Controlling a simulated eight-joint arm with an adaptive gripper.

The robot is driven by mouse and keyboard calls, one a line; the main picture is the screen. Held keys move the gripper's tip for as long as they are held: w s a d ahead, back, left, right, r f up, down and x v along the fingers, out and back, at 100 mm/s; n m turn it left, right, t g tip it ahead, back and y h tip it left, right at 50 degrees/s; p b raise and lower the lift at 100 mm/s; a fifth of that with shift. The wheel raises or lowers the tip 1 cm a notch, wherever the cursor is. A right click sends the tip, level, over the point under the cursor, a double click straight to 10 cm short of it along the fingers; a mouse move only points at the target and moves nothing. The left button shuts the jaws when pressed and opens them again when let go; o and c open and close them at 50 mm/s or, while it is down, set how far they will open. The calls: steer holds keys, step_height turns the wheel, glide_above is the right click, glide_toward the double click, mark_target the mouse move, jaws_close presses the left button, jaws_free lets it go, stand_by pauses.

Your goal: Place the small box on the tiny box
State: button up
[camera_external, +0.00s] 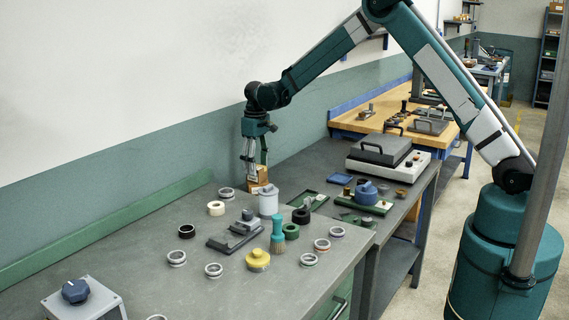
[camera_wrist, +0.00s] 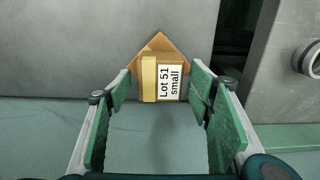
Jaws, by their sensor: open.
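A tan cardboard box with a white label reading "Lot 51 small" (camera_wrist: 168,82) is ahead of my gripper in the wrist view. A darker brown, pointed cardboard shape (camera_wrist: 160,43) shows behind its upper edge; I cannot tell whether it is a second box, and no tiny label is readable. My gripper (camera_wrist: 161,100) is open, its green pads apart on either side of the labelled box, with a gap at each side. In the external view my gripper (camera_external: 255,170) points down at brown cardboard (camera_external: 263,191) at the bench's back edge; its lower part is partly hidden.
Near the cardboard on the grey bench (camera_external: 130,262) are a white cylinder (camera_external: 268,201), a cream ring (camera_external: 216,208) and a metal ring (camera_external: 226,193).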

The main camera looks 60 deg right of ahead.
mark_target(258, 167)
step_height(258, 167, up, 10)
steer(key=shift+f, duration=0.15)
stand_by(0.3)
steer(key=shift+s, duration=0.1)
stand_by(0.5)
steer(key=s+a+r+t, duration=0.2)
steer(key=s+a+r, duration=0.1)
steer(key=s+r, duration=0.9)
steer(key=s+a+r+t, duration=0.1)
steer(key=s+a+r, duration=0.3)
steer(key=s+r, duration=0.8)
steer(key=s+a+f+t, duration=0.2)
steer(key=s, duration=1.3)
steer(key=s+a+f+t, duration=0.2)
steer(key=s+f, duration=0.1)
steer(key=s, duration=1.2)
steer(key=shift+f, duration=0.15)
